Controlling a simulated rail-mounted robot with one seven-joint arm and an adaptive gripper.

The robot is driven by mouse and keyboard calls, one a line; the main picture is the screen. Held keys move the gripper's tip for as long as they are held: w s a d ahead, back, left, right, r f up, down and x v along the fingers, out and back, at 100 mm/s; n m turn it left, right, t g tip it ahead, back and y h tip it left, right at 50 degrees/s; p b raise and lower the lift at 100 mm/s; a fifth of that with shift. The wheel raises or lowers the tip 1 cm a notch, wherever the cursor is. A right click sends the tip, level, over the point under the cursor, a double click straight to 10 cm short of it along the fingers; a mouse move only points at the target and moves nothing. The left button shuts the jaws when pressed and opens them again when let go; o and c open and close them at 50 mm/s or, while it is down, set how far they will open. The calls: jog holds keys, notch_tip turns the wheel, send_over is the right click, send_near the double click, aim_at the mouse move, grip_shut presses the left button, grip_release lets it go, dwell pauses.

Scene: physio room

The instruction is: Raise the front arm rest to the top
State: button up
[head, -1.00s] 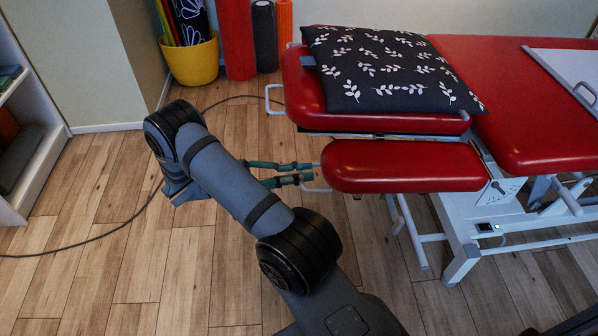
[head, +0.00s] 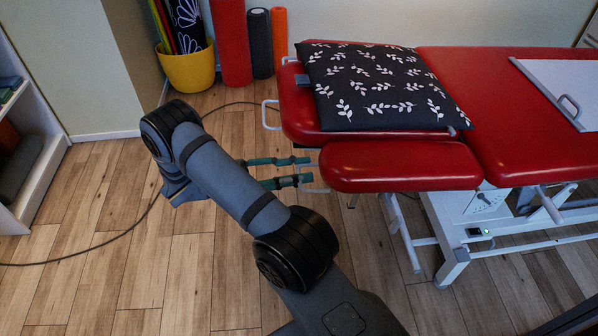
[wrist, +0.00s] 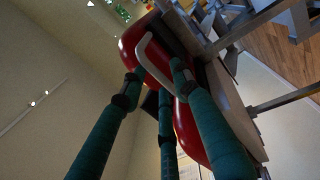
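The front arm rest (head: 400,166) is a long red pad along the near side of the couch's head end. In the head view it is level and close up against the red head section (head: 297,105). A pale loop handle (head: 316,190) sticks out from its left end. My gripper (head: 306,171), with teal fingers, reaches it from the left. In the wrist view the handle (wrist: 152,62) runs between the fingertips of my gripper (wrist: 157,85), with fingers on both sides of it. The red pad (wrist: 187,135) is just beyond. The contact itself is partly hidden.
A dark leaf-patterned pillow (head: 380,85) lies on the head section. A white board (head: 555,85) lies on the couch top. A yellow bin (head: 188,70) and rolls stand at the back wall. A cable (head: 110,240) crosses the wooden floor, which is clear at left.

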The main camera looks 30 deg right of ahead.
jog(key=shift+a+f, duration=0.1)
jog(key=r+v, duration=0.1)
jog(key=v, duration=1)
jog(key=shift+w+a+f, duration=0.15)
jog(key=shift+a+f, duration=0.25)
jog(key=shift+f, duration=0.1)
jog(key=shift+d, duration=0.1)
jog(key=x, duration=1.2)
jog(key=shift+f+b, duration=0.35)
jog(key=shift+b, duration=0.05)
